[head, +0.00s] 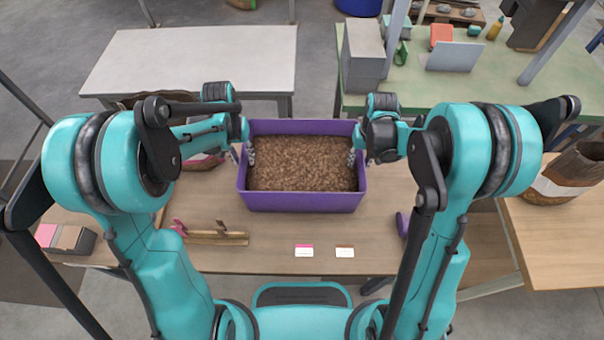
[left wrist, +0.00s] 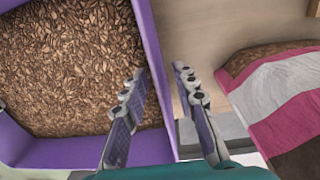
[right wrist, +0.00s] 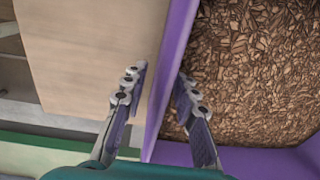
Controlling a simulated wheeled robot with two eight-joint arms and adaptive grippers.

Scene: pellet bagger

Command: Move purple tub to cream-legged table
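The purple tub (head: 300,201) is full of brown pellets (head: 303,165) and stands upright on the wooden table (head: 270,255) in front of me. My left gripper (head: 246,152) is at the tub's left wall. In the left wrist view its fingers (left wrist: 158,88) are apart, with the purple wall between them. My right gripper (head: 355,156) is at the right wall. In the right wrist view its fingers (right wrist: 161,80) are also apart, one inside and one outside the wall. A table at the right (head: 560,250) has a pale, cream-looking leg (head: 490,288).
A pale table (head: 190,62) stands back left with a clear top. A green table (head: 480,75) at the back right carries several objects. A sack (head: 570,175) stands on the right table. A striped sack (left wrist: 285,100) lies beside the tub. Two small cards (head: 304,251) lie in front.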

